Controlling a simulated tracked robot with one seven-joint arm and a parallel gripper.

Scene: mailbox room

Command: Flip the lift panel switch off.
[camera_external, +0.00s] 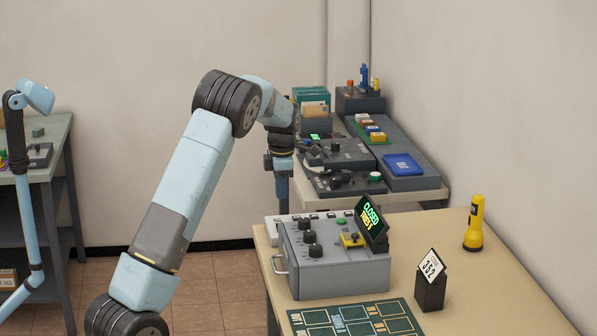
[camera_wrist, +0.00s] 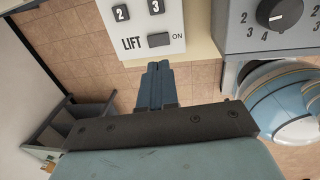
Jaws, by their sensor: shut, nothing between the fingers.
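In the wrist view, the white lift panel (camera_wrist: 135,45) is at the top, cut off by the frame edge. It carries the word LIFT, a dark grey switch (camera_wrist: 159,40) and the word ON right of it. I cannot tell which way the switch is tipped. My gripper (camera_wrist: 158,65) is shut and empty, its tips just below the switch in the picture, seemingly short of it.
The grey control box (camera_external: 335,270) with knobs and a handle stands close by; its knob (camera_wrist: 280,12) shows in the wrist view. A CLOSED sign (camera_external: 371,220), a yellow flashlight (camera_external: 474,224) and a dark card stand (camera_external: 430,290) are on the desk. A back table (camera_external: 428,196) holds more consoles.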

